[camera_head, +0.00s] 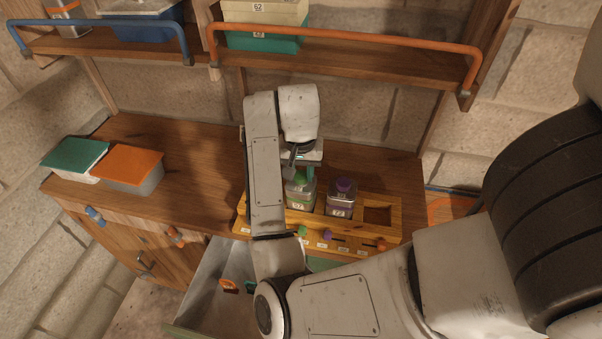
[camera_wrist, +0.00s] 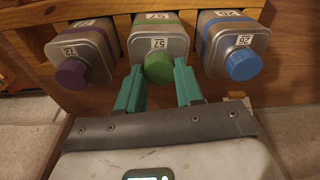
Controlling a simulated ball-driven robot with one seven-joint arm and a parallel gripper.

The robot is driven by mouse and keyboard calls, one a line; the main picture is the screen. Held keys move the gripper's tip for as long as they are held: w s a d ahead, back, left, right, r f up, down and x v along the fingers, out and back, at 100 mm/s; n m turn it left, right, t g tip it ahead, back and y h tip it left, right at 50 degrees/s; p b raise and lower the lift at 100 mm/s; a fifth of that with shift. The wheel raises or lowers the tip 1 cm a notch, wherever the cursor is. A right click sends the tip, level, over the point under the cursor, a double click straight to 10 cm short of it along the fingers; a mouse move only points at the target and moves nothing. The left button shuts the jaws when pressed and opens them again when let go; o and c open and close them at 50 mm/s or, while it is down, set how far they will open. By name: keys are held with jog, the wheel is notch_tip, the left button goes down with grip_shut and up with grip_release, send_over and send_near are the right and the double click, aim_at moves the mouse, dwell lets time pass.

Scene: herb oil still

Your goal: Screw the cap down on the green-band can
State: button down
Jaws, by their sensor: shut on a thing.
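The green-band can (camera_wrist: 158,38) stands in the middle slot of a wooden rack in the wrist view, with the number 57 on its label. It also shows in the head view (camera_head: 299,195), partly behind my arm. Its green cap (camera_wrist: 158,67) sits at the can's top. My gripper (camera_wrist: 159,80) has its two teal fingers on either side of this cap, shut on it. In the head view my gripper (camera_head: 300,175) is above the green-band can, and the cap is mostly hidden.
A purple-capped can (camera_wrist: 78,58) and a blue-capped can (camera_wrist: 232,48) flank it. The wooden rack (camera_head: 345,236) has an empty slot at right. Green-lidded (camera_head: 75,153) and orange-lidded (camera_head: 127,166) boxes stand at left. An open drawer (camera_head: 215,285) is below. Shelves with rails (camera_head: 345,39) hang above.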

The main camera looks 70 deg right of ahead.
jog(key=m+g+b, duration=0.1)
jog(key=m+b, duration=0.1)
jog(key=m, duration=0.5)
jog(key=shift+f, duration=0.15)
jog(key=m+b, duration=0.2)
jog(key=m, duration=0.3)
jog(key=shift+y, duration=0.3)
jog(key=shift+s+m+g, duration=0.1)
jog(key=shift+m+g, duration=0.2)
jog(key=shift+m, duration=0.7)
jog(key=c, duration=0.7)
grip_release()
jog(key=shift+o, duration=0.2)
jog(key=shift+c, duration=0.4)
